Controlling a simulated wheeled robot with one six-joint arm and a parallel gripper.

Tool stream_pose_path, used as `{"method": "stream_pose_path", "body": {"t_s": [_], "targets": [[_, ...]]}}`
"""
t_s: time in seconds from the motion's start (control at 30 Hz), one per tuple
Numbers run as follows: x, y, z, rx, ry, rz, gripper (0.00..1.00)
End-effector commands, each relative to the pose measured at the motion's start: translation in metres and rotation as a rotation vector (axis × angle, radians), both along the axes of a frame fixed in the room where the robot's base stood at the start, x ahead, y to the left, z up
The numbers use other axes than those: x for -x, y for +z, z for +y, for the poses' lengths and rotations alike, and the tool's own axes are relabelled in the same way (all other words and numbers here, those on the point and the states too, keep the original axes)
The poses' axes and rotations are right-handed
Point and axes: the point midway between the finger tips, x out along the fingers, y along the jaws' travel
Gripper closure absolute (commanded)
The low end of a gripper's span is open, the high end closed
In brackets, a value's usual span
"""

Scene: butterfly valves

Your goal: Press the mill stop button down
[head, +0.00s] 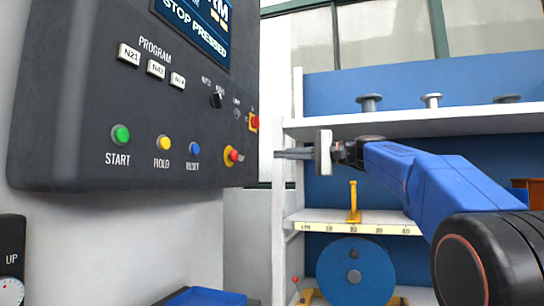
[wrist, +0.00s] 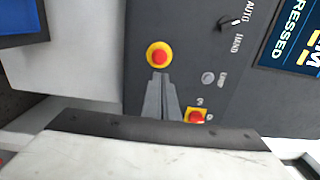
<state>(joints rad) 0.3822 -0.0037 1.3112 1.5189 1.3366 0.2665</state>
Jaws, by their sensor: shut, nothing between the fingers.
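The dark control panel (head: 100,110) fills the left of the head view. A red mushroom button on a round yellow base (head: 233,155) sits at its lower right, and it also shows in the wrist view (wrist: 158,56). I take this for the stop button; I read no label on it. My gripper (head: 276,154) is shut and empty, right of the panel and pointing left toward it. In the wrist view the fingertips (wrist: 160,78) appear just below the red button, with a gap in the head view. The screen (head: 196,27) reads "STOP PRESSED".
A red knob on a square yellow plate (wrist: 195,116) sits close to the fingers. The panel also has green START (head: 121,135), yellow HOLD (head: 163,143) and blue RESET (head: 193,149) buttons and a selector (head: 217,99). White shelves (head: 430,122) stand behind my arm.

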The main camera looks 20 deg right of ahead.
Motion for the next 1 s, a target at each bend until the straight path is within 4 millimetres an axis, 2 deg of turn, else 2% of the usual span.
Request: {"method": "stream_pose_path", "body": {"t_s": [0.2, 0.77, 0.87, 0.97, 1.0], "targets": [[0.008, 0.0, -0.011, 0.001, 0.0, -0.001, 1.0], [0.009, -0.001, -0.01, 0.002, -0.001, 0.0, 1.0], [0.013, -0.011, -0.004, 0.027, -0.006, 0.014, 1.0], [0.025, -0.038, 0.01, 0.091, -0.021, 0.048, 1.0], [0.033, -0.054, 0.017, 0.127, -0.028, 0.066, 1.0]]}}
